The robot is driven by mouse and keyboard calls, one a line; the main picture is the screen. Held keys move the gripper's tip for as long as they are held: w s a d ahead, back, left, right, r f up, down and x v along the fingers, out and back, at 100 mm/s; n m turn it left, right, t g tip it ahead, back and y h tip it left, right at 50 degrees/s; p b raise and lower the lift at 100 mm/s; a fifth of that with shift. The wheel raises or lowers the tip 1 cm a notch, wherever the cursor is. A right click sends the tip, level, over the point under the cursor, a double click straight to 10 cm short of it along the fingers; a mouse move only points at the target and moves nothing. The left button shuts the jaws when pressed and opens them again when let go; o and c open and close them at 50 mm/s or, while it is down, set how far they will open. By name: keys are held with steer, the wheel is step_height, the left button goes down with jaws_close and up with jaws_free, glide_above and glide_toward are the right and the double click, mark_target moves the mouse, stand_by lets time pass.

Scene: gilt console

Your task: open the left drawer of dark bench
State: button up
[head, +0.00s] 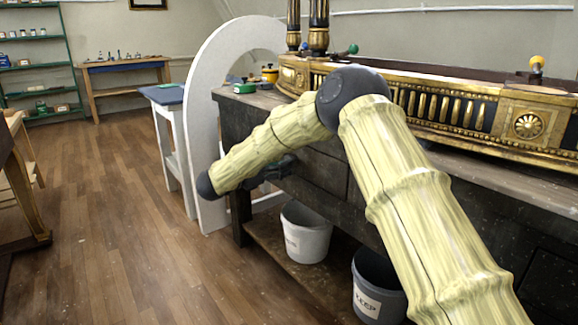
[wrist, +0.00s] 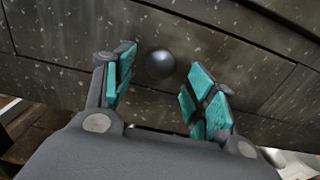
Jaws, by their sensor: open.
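The dark bench (head: 252,98) runs along the right side in the head view. Its left drawer (head: 322,174) has a flat dark front, partly hidden behind my arm, and looks closed. In the wrist view the drawer front (wrist: 60,60) fills the upper part, with a round dark knob (wrist: 160,64) on it. My gripper (wrist: 163,66) is open, its teal-padded fingers on either side of the knob, with gaps showing at both sides. In the head view my gripper (head: 272,170) is a dark shape at the drawer front, partly hidden by my forearm.
A white bucket (head: 306,236) and a grey bucket (head: 378,292) stand on the bench's lower shelf. A pale arch (head: 205,130) stands at the bench's left end. A gilt console piece (head: 450,108) lies on top. The wooden floor (head: 110,220) at left is clear.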

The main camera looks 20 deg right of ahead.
steer(key=shift+b+x, duration=0.45)
steer(key=shift+x, duration=1.8)
steer(key=shift+c, duration=0.5)
jaws_close()
steer(key=shift+a, duration=0.1)
